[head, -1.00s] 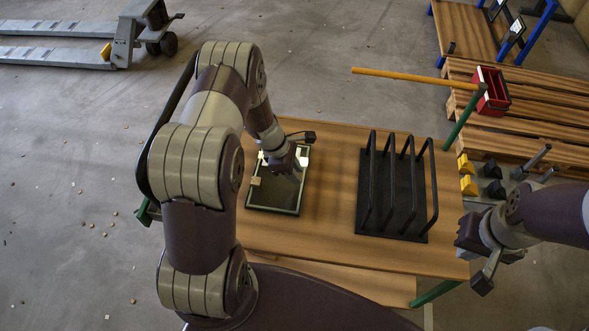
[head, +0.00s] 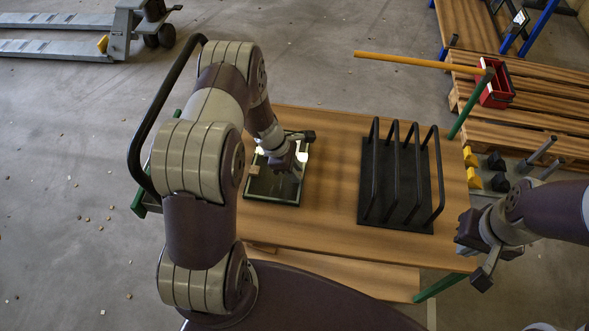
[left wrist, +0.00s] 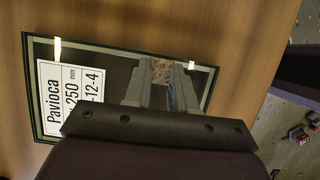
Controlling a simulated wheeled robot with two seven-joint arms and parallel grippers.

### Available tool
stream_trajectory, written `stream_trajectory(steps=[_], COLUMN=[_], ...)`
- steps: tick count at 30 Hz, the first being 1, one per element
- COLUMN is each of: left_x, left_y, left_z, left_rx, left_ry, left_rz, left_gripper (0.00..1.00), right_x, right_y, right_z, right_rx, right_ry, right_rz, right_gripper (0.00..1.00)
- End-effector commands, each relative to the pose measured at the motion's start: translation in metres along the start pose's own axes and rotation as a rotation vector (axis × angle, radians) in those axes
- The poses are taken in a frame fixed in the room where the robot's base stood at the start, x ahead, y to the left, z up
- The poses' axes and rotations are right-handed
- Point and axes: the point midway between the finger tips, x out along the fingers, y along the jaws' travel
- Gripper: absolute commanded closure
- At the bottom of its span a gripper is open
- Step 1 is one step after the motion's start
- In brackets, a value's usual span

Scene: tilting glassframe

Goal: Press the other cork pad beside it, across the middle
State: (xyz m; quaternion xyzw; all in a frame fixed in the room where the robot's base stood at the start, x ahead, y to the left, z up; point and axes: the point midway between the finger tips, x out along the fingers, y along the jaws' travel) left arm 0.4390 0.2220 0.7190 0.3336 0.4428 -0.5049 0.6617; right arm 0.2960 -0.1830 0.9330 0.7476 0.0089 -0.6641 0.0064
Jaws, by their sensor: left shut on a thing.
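A dark framed glass panel (head: 272,198) lies flat on the wooden table (head: 325,185), left of a black rack. Its white printed label (left wrist: 62,98) shows in the left wrist view. A small brown cork pad (head: 254,170) sits on the panel's left side in the head view. My left gripper (head: 297,160) is over the panel's right part, pointing down. In the left wrist view its jaws (left wrist: 160,85) are shut on a speckled brown cork pad (left wrist: 161,70). Whether that pad touches the glass cannot be told. My right gripper (head: 482,255) hangs beyond the table's right edge, its jaws unclear.
The black rack (head: 425,222) with several upright hoops stands on the table's right half. Bare tabletop lies between panel and rack. A red crate (head: 497,90) rests on wooden pallets (head: 530,115) at the right. A pallet truck (head: 122,35) stands at the back left.

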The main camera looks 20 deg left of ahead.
Motion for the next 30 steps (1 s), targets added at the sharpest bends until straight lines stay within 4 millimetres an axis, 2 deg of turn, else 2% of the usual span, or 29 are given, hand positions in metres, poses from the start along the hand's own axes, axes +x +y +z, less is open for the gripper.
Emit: stream_trajectory(steps=[30], left_x=[0.0050], left_y=[0.0000], left_z=[-0.0021], left_rx=[0.000], left_ry=[0.000], left_rz=[0.000], left_gripper=[1.00], right_x=[0.0043], right_y=[0.0000], right_z=[0.0005], right_rx=[0.000], right_ry=[0.000], right_rz=[0.000], right_gripper=[1.00])
